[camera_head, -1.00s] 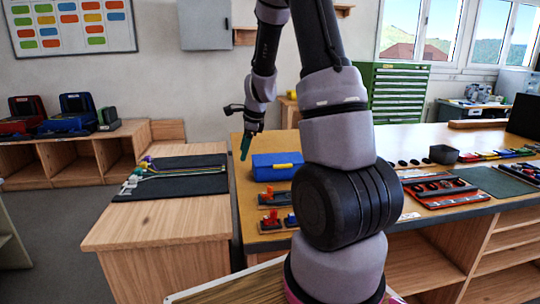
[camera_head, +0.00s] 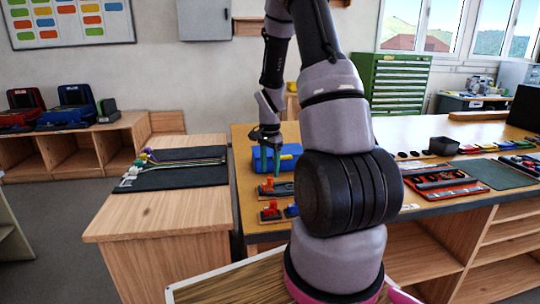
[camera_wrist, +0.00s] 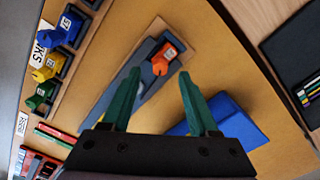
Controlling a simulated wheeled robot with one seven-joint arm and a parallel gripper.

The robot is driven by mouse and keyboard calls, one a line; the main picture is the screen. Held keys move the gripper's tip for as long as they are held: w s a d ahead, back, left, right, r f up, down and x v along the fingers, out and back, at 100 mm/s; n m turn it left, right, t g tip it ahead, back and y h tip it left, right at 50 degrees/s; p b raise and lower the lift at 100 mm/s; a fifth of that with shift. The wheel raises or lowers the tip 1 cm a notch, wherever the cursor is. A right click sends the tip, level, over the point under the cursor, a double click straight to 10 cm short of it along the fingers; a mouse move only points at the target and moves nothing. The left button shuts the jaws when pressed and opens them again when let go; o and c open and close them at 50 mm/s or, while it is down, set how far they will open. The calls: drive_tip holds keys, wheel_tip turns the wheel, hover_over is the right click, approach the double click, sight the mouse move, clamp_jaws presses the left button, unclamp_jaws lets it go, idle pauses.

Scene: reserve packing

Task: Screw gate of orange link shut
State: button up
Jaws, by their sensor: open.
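The orange link (camera_wrist: 163,60) sits on a grey strip (camera_wrist: 122,92) on a pale wooden board in the wrist view. It has a white label; I cannot tell how its screw gate stands. In the head view, a small orange piece (camera_head: 268,186) on a dark strip near the bench's left end appears to be this link. My gripper (camera_wrist: 155,100) is open, with its two teal fingers apart and nothing between them. The link lies beyond the fingertips, between their lines, apart from both. In the head view my gripper (camera_head: 265,165) hangs above the bench beside the blue case.
A blue case (camera_head: 277,157) stands close by; it also shows under my right finger in the wrist view (camera_wrist: 232,120). Labelled blue (camera_wrist: 65,28), yellow (camera_wrist: 45,65) and green (camera_wrist: 40,95) pieces stand in a row. A lower table (camera_head: 165,215) with a dark mat is left.

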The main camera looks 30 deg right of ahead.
sight(270, 177)
drive_tip(key=shift+f, duration=1.45)
drive_tip(key=shift+c, duration=0.2)
clamp_jaws()
drive_tip(key=m, duration=0.4)
drive_tip(key=shift+a, duration=0.1)
drive_tip(key=m, duration=0.3)
drive_tip(key=m, duration=0.6)
drive_tip(key=shift+f, duration=0.1)
drive_tip(key=shift+m, duration=0.5)
